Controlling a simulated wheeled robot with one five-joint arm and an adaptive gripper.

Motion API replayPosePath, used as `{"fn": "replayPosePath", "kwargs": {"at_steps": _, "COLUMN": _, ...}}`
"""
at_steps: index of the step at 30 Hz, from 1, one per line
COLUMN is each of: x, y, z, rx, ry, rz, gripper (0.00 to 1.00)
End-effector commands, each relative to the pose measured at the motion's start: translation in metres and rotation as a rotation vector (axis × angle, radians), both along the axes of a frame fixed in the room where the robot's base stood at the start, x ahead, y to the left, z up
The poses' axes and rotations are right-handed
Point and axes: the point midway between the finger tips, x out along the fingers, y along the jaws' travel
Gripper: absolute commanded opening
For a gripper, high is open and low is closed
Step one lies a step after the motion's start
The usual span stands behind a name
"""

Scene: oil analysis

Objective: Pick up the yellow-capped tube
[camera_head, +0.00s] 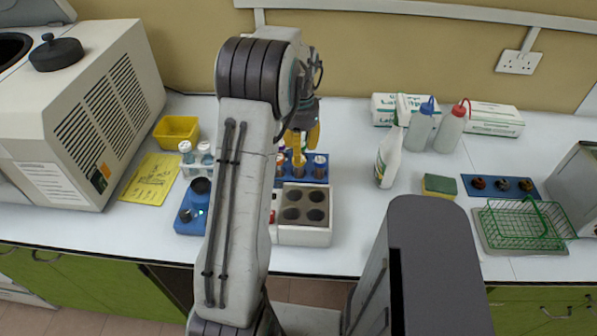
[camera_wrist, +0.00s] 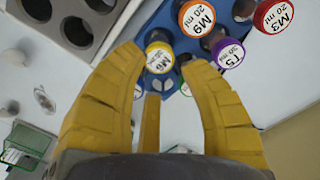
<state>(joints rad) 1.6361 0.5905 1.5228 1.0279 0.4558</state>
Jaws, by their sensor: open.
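The yellow-capped tube (camera_wrist: 159,57), its cap lettered M6, stands in a blue rack (camera_wrist: 151,24) in the wrist view. I see it nearly from above, with its cap between my fingertips in the picture. My gripper (camera_wrist: 161,62) is open, its yellow fingers on both sides of the cap; I cannot tell whether they touch it. In the head view, my gripper (camera_head: 302,138) hangs pointing down over the blue rack (camera_head: 324,160) and hides much of it. I cannot make out the yellow cap there.
Tubes with an orange cap (camera_wrist: 196,17), a purple cap (camera_wrist: 227,53) and a red cap (camera_wrist: 273,15) stand close by. A grey block with round wells (camera_head: 304,205) sits in front of the rack. A spray bottle (camera_head: 388,158) stands to the right.

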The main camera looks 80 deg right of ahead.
Motion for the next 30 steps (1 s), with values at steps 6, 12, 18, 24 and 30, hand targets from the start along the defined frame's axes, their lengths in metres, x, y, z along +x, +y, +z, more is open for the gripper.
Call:
{"fn": "replayPosePath", "kwargs": {"at_steps": 6, "x": 0.001, "y": 0.002, "z": -0.016, "rx": 0.004, "ry": 0.0, "rz": 0.001, "gripper": 0.39}}
{"fn": "replayPosePath", "kwargs": {"at_steps": 12, "x": 0.002, "y": 0.004, "z": -0.041, "rx": 0.004, "ry": 0.0, "rz": 0.002, "gripper": 0.39}}
{"fn": "replayPosePath", "kwargs": {"at_steps": 18, "x": 0.002, "y": 0.003, "z": -0.057, "rx": 0.002, "ry": 0.0, "rz": 0.002, "gripper": 0.39}}
{"fn": "replayPosePath", "kwargs": {"at_steps": 24, "x": 0.002, "y": 0.003, "z": -0.06, "rx": 0.0, "ry": 0.0, "rz": 0.001, "gripper": 0.39}}
{"fn": "replayPosePath", "kwargs": {"at_steps": 30, "x": 0.002, "y": 0.003, "z": -0.059, "rx": 0.0, "ry": 0.0, "rz": 0.001, "gripper": 0.34}}
